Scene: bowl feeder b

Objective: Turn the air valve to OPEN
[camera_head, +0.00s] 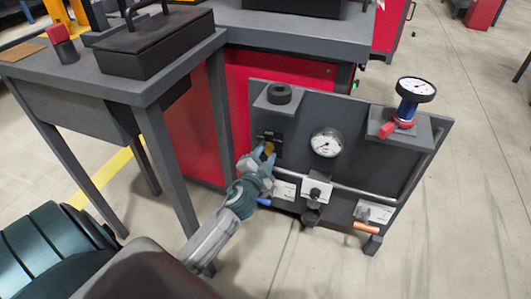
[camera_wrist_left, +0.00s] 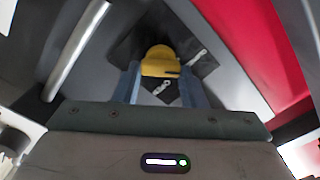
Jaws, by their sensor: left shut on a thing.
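The air valve has a yellow knob (camera_wrist_left: 158,60) on a dark plate (camera_wrist_left: 190,62) with white markings too small to read. In the head view the knob (camera_head: 269,147) shows as a small yellow spot at the left of the grey panel (camera_head: 375,112). My left gripper (camera_head: 263,154) reaches the panel from below, and its blue fingers are shut on the yellow knob. In the left wrist view the fingers (camera_wrist_left: 156,84) stand on either side of the knob. I cannot tell from the markings how the valve is set. My right gripper is not in view.
A pressure gauge (camera_head: 326,143) sits right of the valve. Another gauge (camera_head: 416,89) stands on the right shelf. A grey table (camera_head: 110,84) stands left, close to my arm.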

